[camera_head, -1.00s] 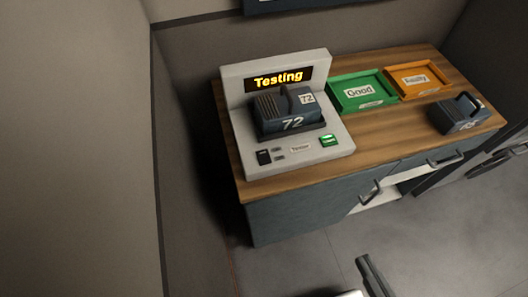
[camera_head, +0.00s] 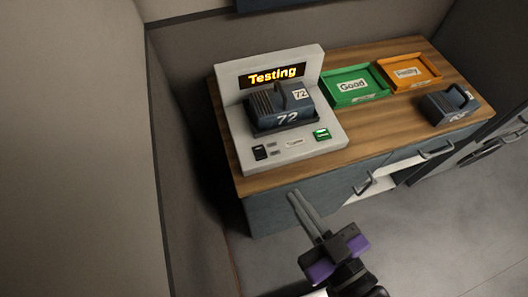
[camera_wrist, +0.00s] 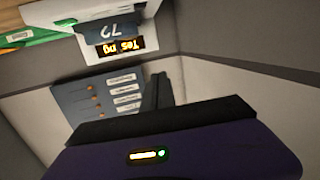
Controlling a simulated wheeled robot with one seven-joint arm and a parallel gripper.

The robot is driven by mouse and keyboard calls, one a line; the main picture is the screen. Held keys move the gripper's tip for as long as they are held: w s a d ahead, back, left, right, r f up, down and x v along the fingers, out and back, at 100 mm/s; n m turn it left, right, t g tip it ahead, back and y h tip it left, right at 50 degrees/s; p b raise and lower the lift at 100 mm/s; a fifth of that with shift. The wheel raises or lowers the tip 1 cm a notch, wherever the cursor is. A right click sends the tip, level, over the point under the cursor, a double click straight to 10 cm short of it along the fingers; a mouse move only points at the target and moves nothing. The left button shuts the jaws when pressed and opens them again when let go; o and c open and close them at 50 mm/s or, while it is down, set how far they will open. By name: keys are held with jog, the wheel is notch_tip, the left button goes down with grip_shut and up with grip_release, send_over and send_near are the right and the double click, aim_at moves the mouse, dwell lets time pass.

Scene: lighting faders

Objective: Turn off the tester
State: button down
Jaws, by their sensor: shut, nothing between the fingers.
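The tester (camera_head: 237,133) is a light grey unit on the left end of the wooden counter. Its display (camera_head: 273,76) reads "Testing" in orange. A dark blue block marked 72 (camera_head: 285,108) sits in its cradle. On its front panel are a black switch (camera_head: 260,152) at the left, two small grey marks beside it, a label and a lit green button (camera_head: 321,134) at the right. My gripper (camera_head: 298,197) is shut and empty, in front of the cabinet below the panel, apart from the tester.
A green "Good" tray (camera_head: 334,102) and an orange "Faulty" tray (camera_head: 386,82) stand right of the tester. A second dark blue block (camera_head: 449,106) lies at the counter's right. Cabinet handles (camera_head: 364,186) stick out in front. A wall closes off the left side.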

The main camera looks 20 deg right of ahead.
jog(key=w+a+p, duration=0.1)
jog(key=w+a, duration=0.3)
jog(key=w, duration=0.4)
jog(key=d+f+m+g+h, duration=0.1)
jog(key=d+f+h, duration=0.1)
jog(key=f, duration=0.1)
jog(key=f+m+g+h, duration=0.1)
jog(key=shift+w+d+f+m+g, duration=0.2)
jog(key=shift+w+d+m+g, duration=0.1)
jog(key=shift+w+d, duration=0.1)
jog(key=p, duration=0.2)
send_over(264, 162)
jog(key=f, duration=0.3)
jog(key=shift+s, duration=0.25)
jog(key=f, duration=0.3)
jog(key=shift+w+f+p, duration=0.15)
jog(key=shift+w+p, duration=0.1)
jog(key=shift+p, duration=0.05)
jog(key=shift+f, duration=0.65)
